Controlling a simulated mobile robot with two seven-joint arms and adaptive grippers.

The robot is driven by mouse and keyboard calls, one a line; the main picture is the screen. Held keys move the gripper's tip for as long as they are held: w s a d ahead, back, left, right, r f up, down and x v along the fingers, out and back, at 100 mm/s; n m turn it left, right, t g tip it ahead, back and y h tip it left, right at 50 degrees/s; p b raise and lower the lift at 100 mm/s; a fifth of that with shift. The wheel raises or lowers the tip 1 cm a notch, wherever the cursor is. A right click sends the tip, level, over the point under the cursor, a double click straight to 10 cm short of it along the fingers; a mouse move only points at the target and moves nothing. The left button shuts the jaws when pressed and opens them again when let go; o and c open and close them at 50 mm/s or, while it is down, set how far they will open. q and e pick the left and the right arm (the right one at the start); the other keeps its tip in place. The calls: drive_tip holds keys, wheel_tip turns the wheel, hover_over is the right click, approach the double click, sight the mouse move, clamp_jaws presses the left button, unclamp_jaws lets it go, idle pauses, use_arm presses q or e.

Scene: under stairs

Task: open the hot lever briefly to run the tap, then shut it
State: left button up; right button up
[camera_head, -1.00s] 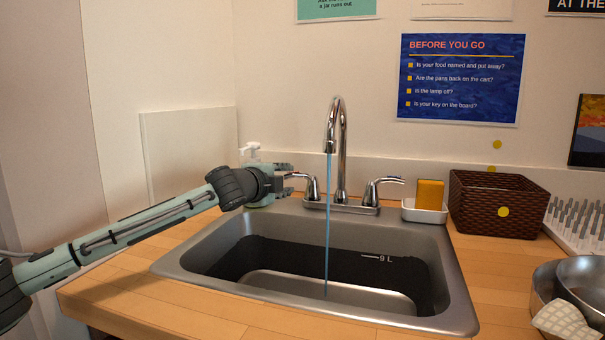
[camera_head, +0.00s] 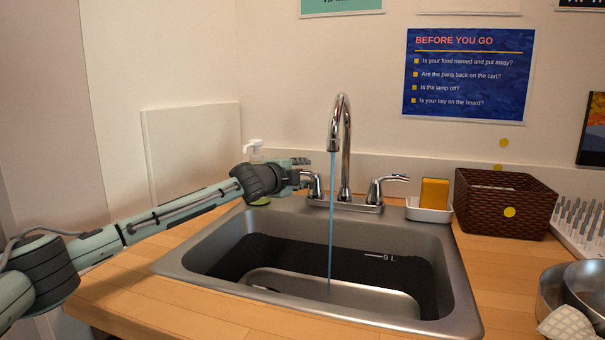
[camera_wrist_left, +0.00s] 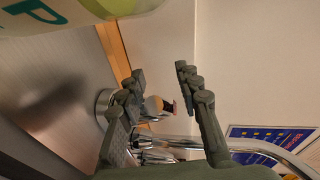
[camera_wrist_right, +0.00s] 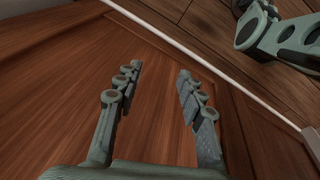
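The chrome tap (camera_head: 345,140) stands behind the sink, and a blue stream of water (camera_head: 331,220) runs from its spout into the basin. The hot lever (camera_head: 317,185) is on the tap's left; its red-marked end (camera_wrist_left: 168,107) shows between my fingers in the left wrist view. My left gripper (camera_head: 302,171) is at this lever, with its fingers (camera_wrist_left: 160,85) apart; I cannot tell whether one touches it. The other lever (camera_head: 388,182) points right. My right gripper (camera_wrist_right: 158,72) is open and empty, in front of brown wood; it is out of the head view.
The steel sink (camera_head: 215,277) has a dark band marked 9 L. A soap bottle (camera_head: 254,150) stands behind my left wrist. A yellow sponge (camera_head: 434,192) in a white holder, a wicker basket (camera_head: 500,205), a spiked rack (camera_head: 580,225) and metal bowls (camera_head: 585,285) are at right.

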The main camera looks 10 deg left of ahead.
use_arm(q)
clamp_jaws()
idle(0.6)
